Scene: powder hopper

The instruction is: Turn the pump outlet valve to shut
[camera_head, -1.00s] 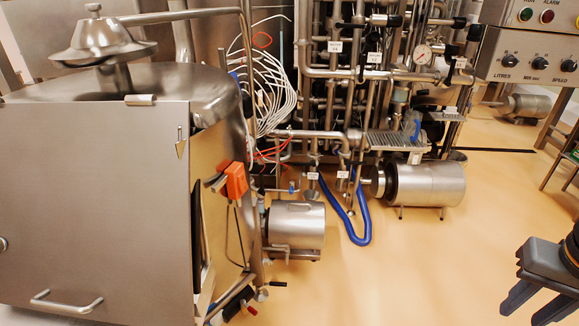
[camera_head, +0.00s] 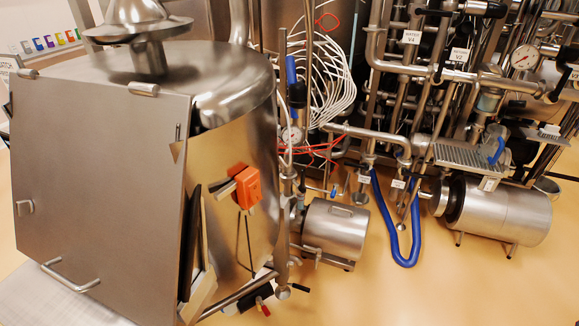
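Two steel cylindrical units that look like pump motors show in the head view: a smaller one (camera_head: 335,230) beside the hopper and a larger one (camera_head: 502,211) at the right. A small blue handle (camera_head: 333,192) sits on the pipework just above the smaller one. A blue lever (camera_head: 497,151) shows by the perforated plate above the larger one, and an upright blue handle (camera_head: 291,72) stands behind the hopper. I cannot tell which of these is the pump outlet valve, or its setting. My gripper is not in view.
The steel hopper (camera_head: 95,170) with an orange box (camera_head: 247,186) fills the left. A blue hose (camera_head: 408,262) loops down to the floor between the motors. White tubing and dense pipework with tags V4 and V2 stand behind. The floor (camera_head: 450,295) in front is clear.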

